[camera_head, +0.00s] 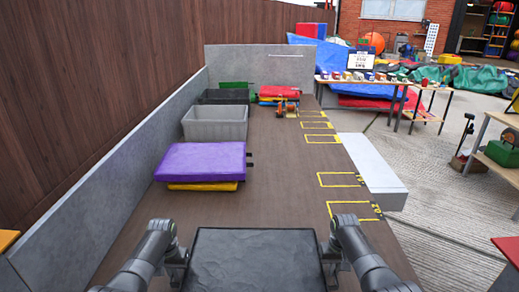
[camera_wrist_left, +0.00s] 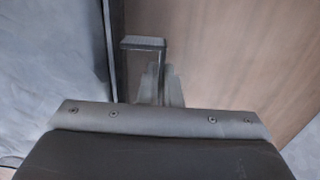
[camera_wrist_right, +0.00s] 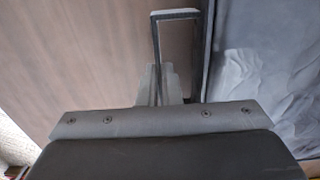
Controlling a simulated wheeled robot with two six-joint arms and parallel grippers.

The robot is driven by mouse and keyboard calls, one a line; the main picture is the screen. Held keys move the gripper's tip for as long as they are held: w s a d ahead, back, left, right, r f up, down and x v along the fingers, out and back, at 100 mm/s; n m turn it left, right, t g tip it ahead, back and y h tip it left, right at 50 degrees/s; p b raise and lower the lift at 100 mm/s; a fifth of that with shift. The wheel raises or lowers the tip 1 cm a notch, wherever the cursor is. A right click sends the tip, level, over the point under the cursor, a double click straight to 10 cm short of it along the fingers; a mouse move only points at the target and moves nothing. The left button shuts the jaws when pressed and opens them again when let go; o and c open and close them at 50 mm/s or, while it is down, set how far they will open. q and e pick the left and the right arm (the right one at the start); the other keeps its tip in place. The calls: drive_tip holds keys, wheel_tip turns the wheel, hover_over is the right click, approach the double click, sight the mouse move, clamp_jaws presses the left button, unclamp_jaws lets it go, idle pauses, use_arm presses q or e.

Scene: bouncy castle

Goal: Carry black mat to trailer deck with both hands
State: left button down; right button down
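The black mat (camera_head: 255,262) lies flat in front of me at the bottom of the head view, its near part cut off. It also shows at the left of the left wrist view (camera_wrist_left: 50,60) and the right of the right wrist view (camera_wrist_right: 265,60). My left gripper (camera_head: 178,262) is at its left edge, its narrow fingers shut on a dark side handle (camera_wrist_left: 143,43). My right gripper (camera_head: 335,256) is at its right edge, shut on the other handle (camera_wrist_right: 176,13). The brown trailer deck (camera_head: 280,180) spreads beyond and beneath; the gap under the mat is hidden.
A purple mat (camera_head: 203,160) lies on a yellow one (camera_head: 203,186) at the left of the deck. Behind are a grey bin (camera_head: 215,123), a black bin (camera_head: 224,96) and red mats (camera_head: 279,91). Yellow outlines (camera_head: 342,180) mark the right side. The deck's middle is clear.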

use_arm(q)
drive_tip(key=shift+f+b, duration=0.35)
drive_tip(key=shift+f, duration=0.05)
use_arm(e)
drive_tip(key=shift+f, duration=0.4)
use_arm(q)
drive_tip(key=c, duration=2.1)
unclamp_jaws()
drive_tip(key=shift+f, duration=0.2)
use_arm(e)
drive_tip(key=c, duration=2.1)
unclamp_jaws()
drive_tip(key=shift+f, duration=0.2)
use_arm(q)
drive_tip(key=o, duration=0.5)
drive_tip(key=shift+r, duration=0.15)
use_arm(e)
drive_tip(key=o, duration=0.5)
drive_tip(key=shift+r, duration=0.15)
use_arm(q)
wheel_tip(320, 180, up, 11)
drive_tip(key=shift+r, duration=0.1)
use_arm(e)
drive_tip(key=shift+r, duration=0.1)
use_arm(q)
drive_tip(key=shift+r, duration=0.35)
use_arm(e)
wheel_tip(320, 180, up, 12)
drive_tip(key=shift+f, duration=0.1)
